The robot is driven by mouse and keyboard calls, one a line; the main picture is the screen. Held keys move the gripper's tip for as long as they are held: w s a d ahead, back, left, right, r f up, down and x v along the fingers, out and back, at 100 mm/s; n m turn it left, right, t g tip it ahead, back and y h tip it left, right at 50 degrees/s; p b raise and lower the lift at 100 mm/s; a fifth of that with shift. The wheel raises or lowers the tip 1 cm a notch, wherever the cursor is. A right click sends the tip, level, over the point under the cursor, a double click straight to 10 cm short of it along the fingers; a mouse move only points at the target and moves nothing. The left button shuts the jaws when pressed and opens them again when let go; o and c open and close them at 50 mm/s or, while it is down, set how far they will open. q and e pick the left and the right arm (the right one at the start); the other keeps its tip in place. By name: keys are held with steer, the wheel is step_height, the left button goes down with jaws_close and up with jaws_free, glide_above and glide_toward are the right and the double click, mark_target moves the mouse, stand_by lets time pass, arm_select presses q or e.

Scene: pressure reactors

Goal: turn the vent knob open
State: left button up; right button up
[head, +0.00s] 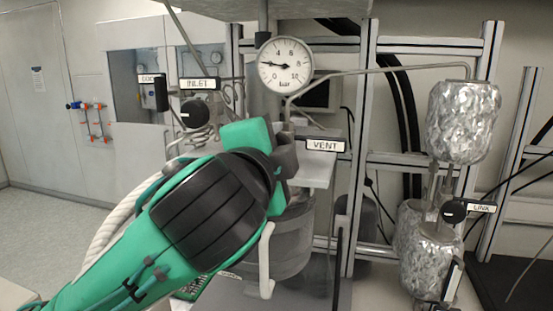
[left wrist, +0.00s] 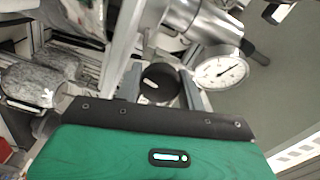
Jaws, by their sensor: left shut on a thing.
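The vent knob (left wrist: 160,83) is a round black knob with a white mark, in the left wrist view. It sits between the two grey fingers of my left gripper (left wrist: 161,90), which is shut on it. In the head view my left gripper (head: 284,155) reaches in from the lower left and hides the knob. The VENT label (head: 325,145) shows just right of the fingers. My right gripper is in neither view.
A pressure gauge (head: 285,65) stands above my left gripper. The black inlet knob (head: 191,114) is to its left, under the INLET label (head: 197,84). Foil-wrapped vessels (head: 464,120) and the link knob (head: 453,211) are at the right. A metal frame stands behind.

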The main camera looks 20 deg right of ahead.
arm_select(q)
steer(key=shift+f+n+b, duration=0.1)
steer(key=shift+n+b, duration=0.35)
steer(key=shift+n, duration=0.65)
steer(key=o, duration=1)
steer(key=shift+c, duration=0.2)
steer(key=b+v, duration=0.3)
steer(key=v, duration=1.1)
steer(key=shift+b, duration=0.4)
steer(key=shift+w, duration=0.1)
